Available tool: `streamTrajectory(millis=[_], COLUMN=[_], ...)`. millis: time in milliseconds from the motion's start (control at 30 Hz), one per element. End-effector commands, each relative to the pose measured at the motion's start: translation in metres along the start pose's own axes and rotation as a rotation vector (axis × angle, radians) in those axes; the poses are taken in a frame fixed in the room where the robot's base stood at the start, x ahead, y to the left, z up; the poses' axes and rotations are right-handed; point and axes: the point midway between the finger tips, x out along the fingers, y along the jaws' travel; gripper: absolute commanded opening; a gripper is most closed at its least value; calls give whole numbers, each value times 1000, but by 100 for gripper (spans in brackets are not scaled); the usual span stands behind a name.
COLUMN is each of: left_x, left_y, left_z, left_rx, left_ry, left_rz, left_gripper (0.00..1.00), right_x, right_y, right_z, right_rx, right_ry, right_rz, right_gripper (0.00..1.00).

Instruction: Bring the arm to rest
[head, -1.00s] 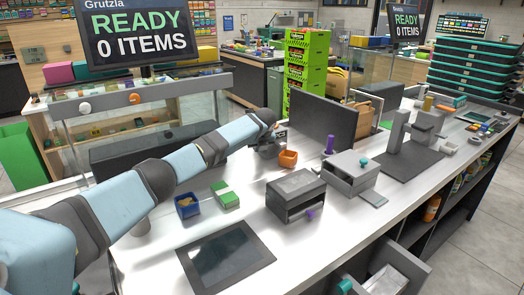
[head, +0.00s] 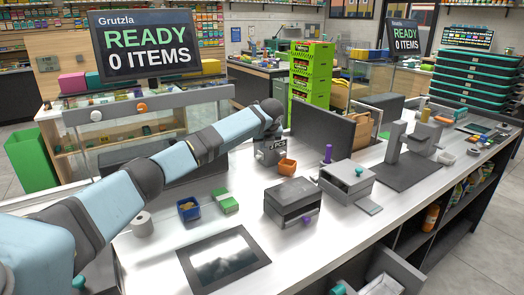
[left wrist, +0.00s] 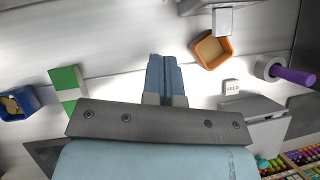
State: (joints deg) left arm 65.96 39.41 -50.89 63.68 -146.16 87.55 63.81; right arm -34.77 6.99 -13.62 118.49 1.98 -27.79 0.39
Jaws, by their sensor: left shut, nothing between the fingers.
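My left arm reaches in from the left in the head view, above the white counter (head: 150,261). Its wrist is above the counter near the orange bin, and the left gripper (head: 268,158) is partly hard to make out there. In the left wrist view the gripper's blue fingers (left wrist: 165,70) are together with nothing between them. They are apart from the orange bin (left wrist: 211,49) and from the green and white box (left wrist: 67,87). My right gripper is not in view.
The orange bin (head: 287,167), blue bin (head: 188,209), green and white box (head: 225,201) and grey box (head: 292,201) stand on the counter. A dark flat panel (head: 222,260) lies in front. A dark upright panel (head: 322,130) stands behind the orange bin.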

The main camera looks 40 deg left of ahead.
Motion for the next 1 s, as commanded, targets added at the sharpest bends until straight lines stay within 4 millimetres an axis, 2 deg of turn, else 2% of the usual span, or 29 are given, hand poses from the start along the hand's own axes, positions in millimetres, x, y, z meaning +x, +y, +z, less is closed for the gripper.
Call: streamTrajectory(millis=[200, 767, 867, 1000], left_x=[-15, -17, -28, -64], left_y=[0, 0, 0, 0], left_z=[0, 1, 8, 30], left_rx=[1, 0, 0, 0], left_ry=[-1, -1, -1, -1], left_rz=[0, 0, -1, -1], left_gripper=[0, 0, 0, 0], right_x=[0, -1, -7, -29], right_y=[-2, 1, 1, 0], right_z=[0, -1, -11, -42], right_rx=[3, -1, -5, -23], right_ry=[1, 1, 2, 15], right_rz=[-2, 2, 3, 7], right_gripper=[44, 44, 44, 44])
